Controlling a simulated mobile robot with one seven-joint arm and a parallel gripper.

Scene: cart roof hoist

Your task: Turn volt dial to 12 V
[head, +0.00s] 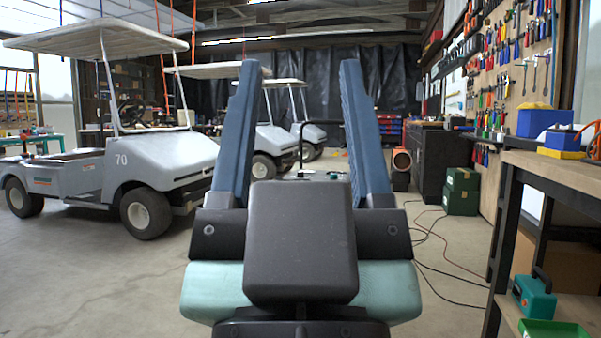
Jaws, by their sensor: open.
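My gripper (300,68) is in the middle of the head view, its two long blue fingers apart, with nothing held between them. No volt dial can be made out. Beyond the gripper, in the gap between the fingers, a black upright handle (301,148) and a low surface with small teal parts (328,175) show. The gripper body hides most of that area, and I cannot tell what it is. A teal case with a dark handle (533,295) sits on the lower shelf at the right; no dial can be read on it.
A workbench (560,168) is at the right, holding a blue and yellow box (562,140). Green boxes (461,190) and cables (430,245) are on the floor. The left front floor is clear.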

